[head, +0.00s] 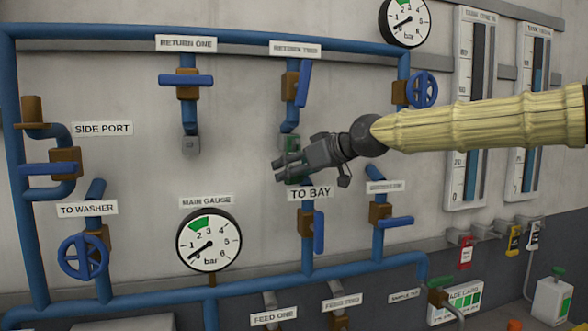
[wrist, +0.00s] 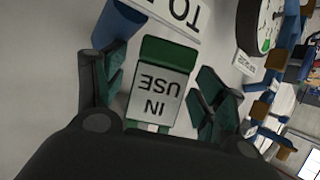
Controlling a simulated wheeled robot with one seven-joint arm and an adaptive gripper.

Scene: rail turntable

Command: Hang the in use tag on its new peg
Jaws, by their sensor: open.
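The in use tag (wrist: 158,92) is a white card with a green top, reading IN USE upside down in the wrist view. It lies between the two spread fingers of my gripper (wrist: 165,88), with a visible gap on either side. In the head view my gripper (head: 277,172) is at the wall below the RETURN TWO valve (head: 291,85), just above the TO BAY label (head: 310,194). A green patch of the tag (head: 292,143) shows behind it. My gripper is open. What the tag hangs on is hidden, and I cannot tell which peg is its new one.
Blue pipes and valves cover the wall around my gripper. A grey fitting (head: 190,145) sits under RETURN ONE. A red tag (head: 465,254), a yellow tag (head: 514,240) and a white-and-black tag (head: 532,237) hang at the right. The main gauge (head: 209,241) is lower left of my gripper.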

